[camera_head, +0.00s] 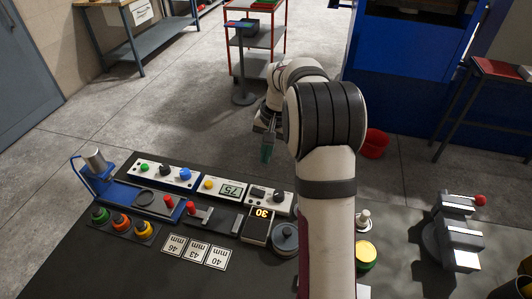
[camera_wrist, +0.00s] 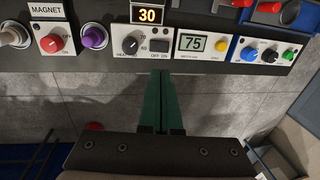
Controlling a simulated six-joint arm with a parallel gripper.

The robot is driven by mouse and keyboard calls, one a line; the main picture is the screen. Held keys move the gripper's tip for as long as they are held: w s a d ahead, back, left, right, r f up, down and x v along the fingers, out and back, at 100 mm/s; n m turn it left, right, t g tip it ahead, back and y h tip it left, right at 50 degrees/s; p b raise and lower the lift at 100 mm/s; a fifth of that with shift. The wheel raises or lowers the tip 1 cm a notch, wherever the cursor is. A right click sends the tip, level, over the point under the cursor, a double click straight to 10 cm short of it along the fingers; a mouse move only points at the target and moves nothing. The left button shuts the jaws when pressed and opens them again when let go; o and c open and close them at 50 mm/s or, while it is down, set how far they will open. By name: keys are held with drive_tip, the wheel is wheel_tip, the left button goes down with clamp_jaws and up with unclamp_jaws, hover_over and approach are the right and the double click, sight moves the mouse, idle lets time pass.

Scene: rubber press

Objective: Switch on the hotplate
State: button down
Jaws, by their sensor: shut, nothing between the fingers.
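A white control box (camera_wrist: 145,46) carries a black dial (camera_wrist: 130,44) and a dark rocker switch (camera_wrist: 159,46) marked OFF and ON. It also shows in the head view (camera_head: 270,195). I cannot tell which way the rocker is pressed. A dark unit with an orange display reading 30 (camera_wrist: 150,14) adjoins the box; which part is the hotplate itself is unclear. My gripper (camera_wrist: 161,76) is shut and empty, its green fingers together and in line with the rocker in the wrist view. In the head view my gripper (camera_head: 266,152) is raised beyond the box, apart from it.
A box reading 75 (camera_wrist: 203,44), a box with blue, black and green knobs (camera_wrist: 268,53), and a MAGNET box with a red knob (camera_wrist: 54,40) flank the control box. A purple knob (camera_wrist: 94,37) stands close by. Number cards (camera_head: 197,249) lie on the dark table.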

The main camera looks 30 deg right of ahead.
sight(253, 190)
drive_tip(key=shift+r, duration=0.2)
drive_tip(key=f, duration=0.4)
drive_tip(key=w+a+f, duration=0.1)
drive_tip(key=f, duration=0.4)
drive_tip(key=w+a+f, duration=0.1)
drive_tip(key=f, duration=0.3)
drive_tip(key=shift+w+a+f, duration=0.2)
drive_tip(key=shift+f, duration=0.2)
drive_tip(key=shift+a+f, duration=0.1)
drive_tip(key=shift+f, duration=0.05)
